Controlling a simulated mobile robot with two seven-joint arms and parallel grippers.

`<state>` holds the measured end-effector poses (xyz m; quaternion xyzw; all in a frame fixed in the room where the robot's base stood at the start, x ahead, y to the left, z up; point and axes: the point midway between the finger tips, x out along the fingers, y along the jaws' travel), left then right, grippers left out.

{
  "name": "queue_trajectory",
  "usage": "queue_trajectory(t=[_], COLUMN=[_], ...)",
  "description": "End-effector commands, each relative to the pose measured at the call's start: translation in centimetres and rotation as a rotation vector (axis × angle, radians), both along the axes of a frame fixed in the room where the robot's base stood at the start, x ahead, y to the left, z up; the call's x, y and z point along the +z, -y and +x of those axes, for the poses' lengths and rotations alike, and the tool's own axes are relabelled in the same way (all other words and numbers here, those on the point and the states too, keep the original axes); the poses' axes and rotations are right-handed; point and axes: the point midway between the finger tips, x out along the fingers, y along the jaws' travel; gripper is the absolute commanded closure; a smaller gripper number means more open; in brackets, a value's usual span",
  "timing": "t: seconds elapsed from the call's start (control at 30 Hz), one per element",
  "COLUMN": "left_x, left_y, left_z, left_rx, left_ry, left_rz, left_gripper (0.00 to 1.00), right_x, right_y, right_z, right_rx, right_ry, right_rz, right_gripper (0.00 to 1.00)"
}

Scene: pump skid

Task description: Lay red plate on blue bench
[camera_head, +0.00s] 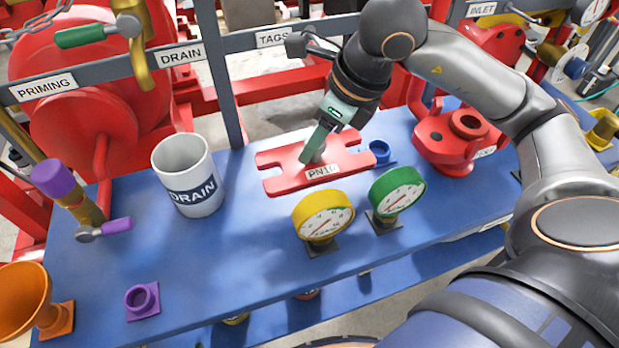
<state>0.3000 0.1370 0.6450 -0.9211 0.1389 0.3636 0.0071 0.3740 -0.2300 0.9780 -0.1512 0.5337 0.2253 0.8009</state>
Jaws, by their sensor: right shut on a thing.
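The red plate (285,172) has notched ends and a "PN16" label on its front edge. It is level, at or just above the top of the blue bench (260,235); I cannot tell if it touches. My right gripper (315,153) points down at the plate's middle and is shut on it; the fingers hide the grip itself. My left gripper is not in view.
A yellow gauge (322,216) and a green gauge (397,193) stand in front of the plate. A blue fitting (380,151) is close at its right end, a red flanged part (455,140) farther right. A white "DRAIN" mug (187,172) stands left.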

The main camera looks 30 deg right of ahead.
Motion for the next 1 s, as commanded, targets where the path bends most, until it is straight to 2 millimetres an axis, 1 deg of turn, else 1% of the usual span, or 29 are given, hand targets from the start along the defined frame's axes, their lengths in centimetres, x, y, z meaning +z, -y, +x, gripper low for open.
queue_trajectory(t=[0.03, 0.2, 0.43, 0.6, 0.7, 0.87, 1.0], left_x=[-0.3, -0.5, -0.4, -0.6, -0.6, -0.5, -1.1], left_y=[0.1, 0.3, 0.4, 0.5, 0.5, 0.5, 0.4], left_z=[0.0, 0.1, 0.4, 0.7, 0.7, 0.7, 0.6], left_rx=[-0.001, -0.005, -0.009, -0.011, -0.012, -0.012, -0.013], left_ry=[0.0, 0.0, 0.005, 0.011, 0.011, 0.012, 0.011], left_rz=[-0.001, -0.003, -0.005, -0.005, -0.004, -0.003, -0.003], left_gripper=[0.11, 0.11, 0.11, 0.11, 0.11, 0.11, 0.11], right_x=[-1.2, -3.9, -5.5, -7.9, -8.4, -8.3, -8.7], right_y=[0.0, 0.0, 0.0, 0.0, 0.0, 0.0, 0.0], right_z=[-0.1, -0.1, 0.0, -0.1, 0.0, 0.1, 0.1], right_rx=[0.0, 0.0, 0.0, -0.001, 0.0, 0.001, 0.001], right_ry=[-0.004, -0.002, 0.001, -0.002, 0.002, 0.003, 0.004], right_rz=[0.0, 0.0, 0.001, 0.0, 0.001, 0.001, 0.002], right_gripper=[1.0, 1.0, 1.0, 1.0, 1.0, 1.0, 1.0])
